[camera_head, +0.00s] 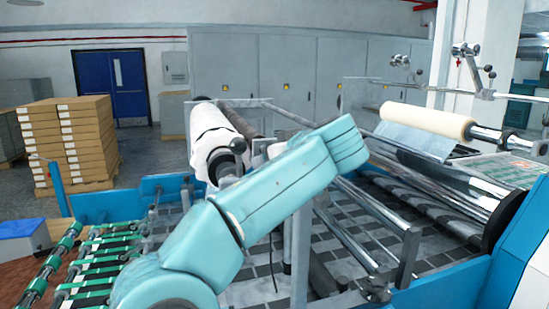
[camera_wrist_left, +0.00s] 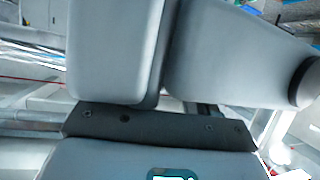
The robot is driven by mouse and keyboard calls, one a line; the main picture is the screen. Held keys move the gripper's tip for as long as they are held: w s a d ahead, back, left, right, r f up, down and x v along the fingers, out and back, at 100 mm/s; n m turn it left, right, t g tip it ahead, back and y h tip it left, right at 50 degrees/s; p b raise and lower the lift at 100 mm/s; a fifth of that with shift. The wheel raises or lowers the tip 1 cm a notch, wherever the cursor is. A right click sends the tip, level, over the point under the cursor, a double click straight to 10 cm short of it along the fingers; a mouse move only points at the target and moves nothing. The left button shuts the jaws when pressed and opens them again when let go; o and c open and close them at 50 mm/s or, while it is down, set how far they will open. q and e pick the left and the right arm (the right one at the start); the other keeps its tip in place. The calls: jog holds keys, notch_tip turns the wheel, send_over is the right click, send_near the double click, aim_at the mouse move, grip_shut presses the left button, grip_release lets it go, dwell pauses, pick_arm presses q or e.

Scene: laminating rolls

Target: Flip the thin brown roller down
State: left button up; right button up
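A slim, dark grey-brown roller (camera_head: 238,119) lies beside a thick white roll (camera_head: 209,135) in the middle of the head view. A pale tan roll (camera_head: 428,118) sits on a metal shaft at the right, with clear film hanging from it. I cannot tell for sure which is the thin brown roller. My left arm reaches up from the lower left, with its blocky teal end (camera_head: 345,142) right of the white roll and short of the tan roll. Its fingertips cannot be made out. Large grey parts of my arm fill the left wrist view. My right gripper is out of view.
Metal bars (camera_head: 365,205) cross the machine behind my arm. A green-banded conveyor (camera_head: 92,255) is at lower left. Stacked cartons (camera_head: 82,140) stand behind it.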

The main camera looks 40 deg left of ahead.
pick_arm(q)
jog(key=shift+r, duration=0.1)
jog(key=v, duration=1.6)
jog(key=shift+d, duration=0.15)
